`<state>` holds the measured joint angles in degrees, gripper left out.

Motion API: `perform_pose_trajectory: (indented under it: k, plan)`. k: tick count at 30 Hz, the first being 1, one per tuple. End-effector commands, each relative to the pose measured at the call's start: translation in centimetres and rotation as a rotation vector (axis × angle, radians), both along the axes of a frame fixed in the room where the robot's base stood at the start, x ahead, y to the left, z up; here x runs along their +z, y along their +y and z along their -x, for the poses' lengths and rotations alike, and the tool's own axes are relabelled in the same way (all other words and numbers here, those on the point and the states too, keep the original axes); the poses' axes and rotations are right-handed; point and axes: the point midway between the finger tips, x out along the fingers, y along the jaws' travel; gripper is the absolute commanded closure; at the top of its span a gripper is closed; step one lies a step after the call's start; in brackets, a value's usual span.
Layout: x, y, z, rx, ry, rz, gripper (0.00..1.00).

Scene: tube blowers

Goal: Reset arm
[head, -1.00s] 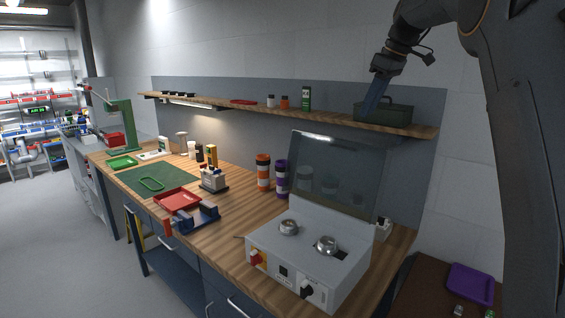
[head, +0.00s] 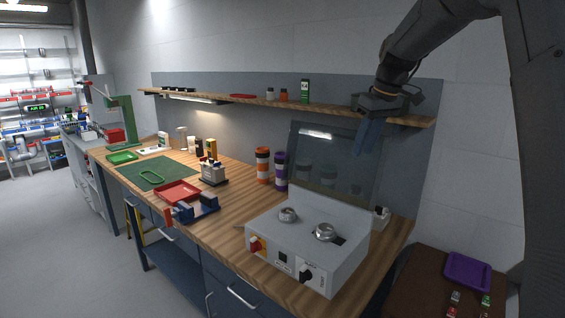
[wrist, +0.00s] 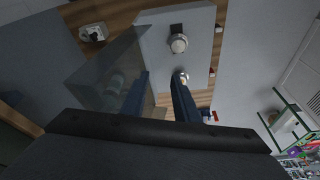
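My gripper (head: 366,137) is at the upper right of the head view, in front of the shelf's right end and above the raised clear lid of the white machine. Its blue fingers point down. In the wrist view the two fingers (wrist: 160,98) stand apart with nothing between them. Below them the wrist view shows the white machine (wrist: 155,35) with its two round metal parts and the clear lid (wrist: 105,75).
The white machine (head: 270,240) stands at the bench's right end with its clear lid (head: 335,160) up. A wooden shelf (head: 215,98) runs along the wall.

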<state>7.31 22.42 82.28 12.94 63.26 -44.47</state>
Motion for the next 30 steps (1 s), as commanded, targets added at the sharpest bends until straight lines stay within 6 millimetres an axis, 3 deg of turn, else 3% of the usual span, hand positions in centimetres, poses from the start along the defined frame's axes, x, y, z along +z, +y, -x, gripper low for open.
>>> perform_pose_trajectory:
  k: [1,5,12,18,21,24,30]
  plan:
    - [-2.5,0.4,1.3,-0.035,0.020,0.004,0.72]
    - [-8.8,1.3,5.5,-0.156,0.062,0.017,0.72]
    - [-20.2,2.7,15.8,-0.362,0.120,0.046,0.72]
    - [-27.5,3.4,24.9,-0.494,0.149,0.061,0.72]
    - [-29.7,3.6,28.2,-0.537,0.157,0.062,0.72]
    - [-30.9,3.6,30.0,-0.559,0.161,0.063,0.72]
    - [-31.3,3.6,30.8,-0.570,0.162,0.062,0.72]
